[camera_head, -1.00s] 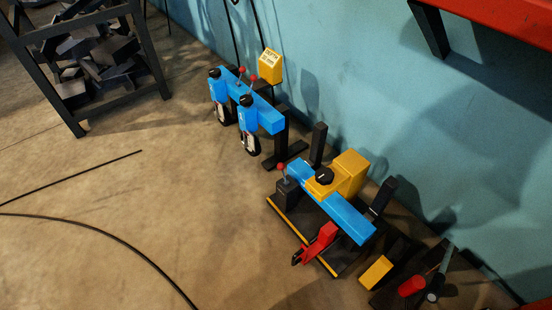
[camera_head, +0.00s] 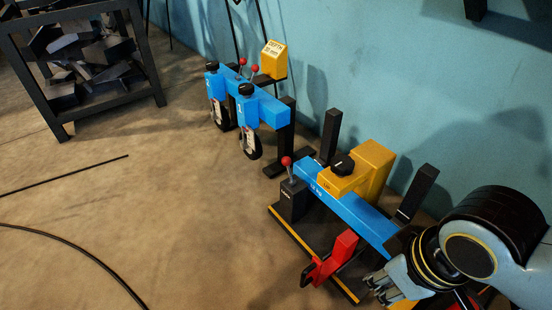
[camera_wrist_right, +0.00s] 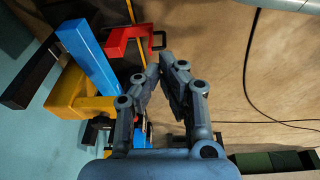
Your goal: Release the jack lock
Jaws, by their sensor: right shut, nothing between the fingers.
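The jack unit has a blue beam (camera_head: 345,207) with a yellow block (camera_head: 368,172) and black knob over it. A small lever with a red ball (camera_head: 287,161) stands on a dark box (camera_head: 292,199) at the beam's left end. Which part is the lock I cannot tell. A red bracket (camera_head: 341,252) juts out in front. My right gripper (camera_head: 380,292) is at the beam's right end, shut and empty, apart from the lever. The right wrist view shows its fingers (camera_wrist_right: 162,68) together, near the red bracket (camera_wrist_right: 124,40) and blue beam (camera_wrist_right: 90,60). My left gripper is out of view.
Another blue stand (camera_head: 262,108) with two wheels, red-ball levers and a yellow sign (camera_head: 274,60) stands behind to the left. A dark bin (camera_head: 85,65) of black pieces is at the upper left. Cables lie on the open floor at left. A blue wall is behind.

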